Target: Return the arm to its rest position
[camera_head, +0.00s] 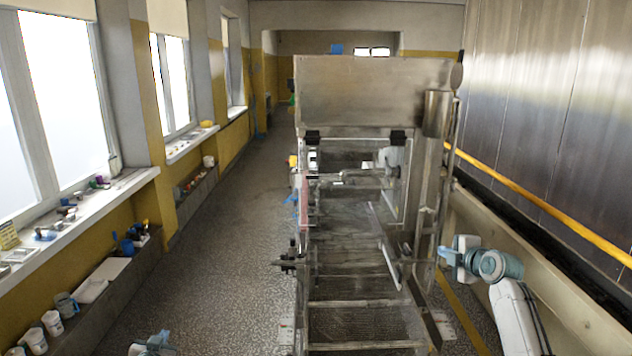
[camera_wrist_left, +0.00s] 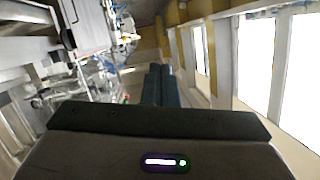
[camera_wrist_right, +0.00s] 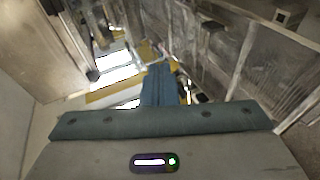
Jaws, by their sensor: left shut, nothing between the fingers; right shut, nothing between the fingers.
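My left gripper (camera_wrist_left: 160,80) is shut and empty in the left wrist view, its two dark fingers together. In the head view only a small part of my left arm (camera_head: 152,346) shows at the bottom edge, on the floor side left of the machine. My right gripper (camera_wrist_right: 158,84) is shut and empty in the right wrist view. In the head view my right arm (camera_head: 512,300) comes up at the lower right, with the right gripper (camera_head: 446,256) pointing left beside the machine's right side. Whether it touches the machine cannot be told.
The steel enrober (camera_head: 375,90) with its mesh belt (camera_head: 365,318) stands in the middle. A ledge (camera_head: 110,295) with cups and a windowsill (camera_head: 85,210) with small items run along the left. A wall with a yellow rail (camera_head: 540,200) bounds the right. The left aisle floor (camera_head: 235,235) is clear.

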